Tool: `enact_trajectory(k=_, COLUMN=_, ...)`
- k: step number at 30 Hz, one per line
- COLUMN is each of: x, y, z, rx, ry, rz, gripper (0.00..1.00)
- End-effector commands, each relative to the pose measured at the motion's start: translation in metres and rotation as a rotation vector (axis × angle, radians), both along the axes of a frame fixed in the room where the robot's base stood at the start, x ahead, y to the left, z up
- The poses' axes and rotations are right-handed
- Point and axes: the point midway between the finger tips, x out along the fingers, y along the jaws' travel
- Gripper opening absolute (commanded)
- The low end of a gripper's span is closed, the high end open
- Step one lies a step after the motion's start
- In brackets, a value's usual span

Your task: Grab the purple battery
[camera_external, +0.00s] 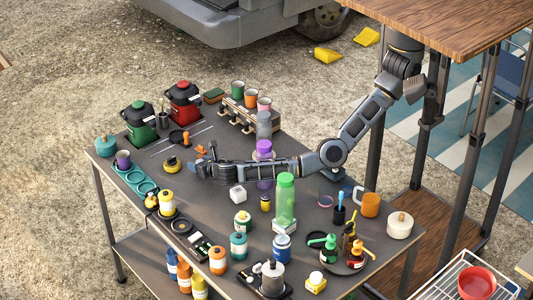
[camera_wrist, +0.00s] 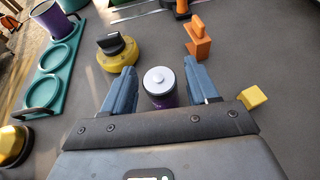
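The purple battery (camera_wrist: 162,98), a dark purple cylinder with a pale, knobbed top, stands between the two fingers of my gripper (camera_wrist: 161,92) in the wrist view. The fingers are spread on either side of it, and narrow gaps seem to show between them and its sides. In the external view my gripper (camera_external: 200,167) is low over the left half of the table, reaching in from the right. I cannot make out the battery in that view; the gripper seems to hide it.
A yellow-and-black round item (camera_wrist: 117,52) and an orange piece (camera_wrist: 197,37) stand just beyond the fingers. A small yellow block (camera_wrist: 252,97) is right of the gripper. A teal tray (camera_external: 147,187) holding a purple cup (camera_external: 123,159) lies left. Bottles crowd the table's front.

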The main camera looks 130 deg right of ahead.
Motion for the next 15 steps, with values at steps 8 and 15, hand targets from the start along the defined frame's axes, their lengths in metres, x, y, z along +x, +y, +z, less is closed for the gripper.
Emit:
enact_trajectory(k=8, x=-0.0001, y=0.0001, z=-0.0003, rx=0.0, ry=0.0, rz=0.0, gripper=0.32)
enact_trajectory(k=15, x=-0.0001, y=0.0003, z=-0.0003, rx=0.0, ry=0.0, rz=0.0, gripper=0.09)
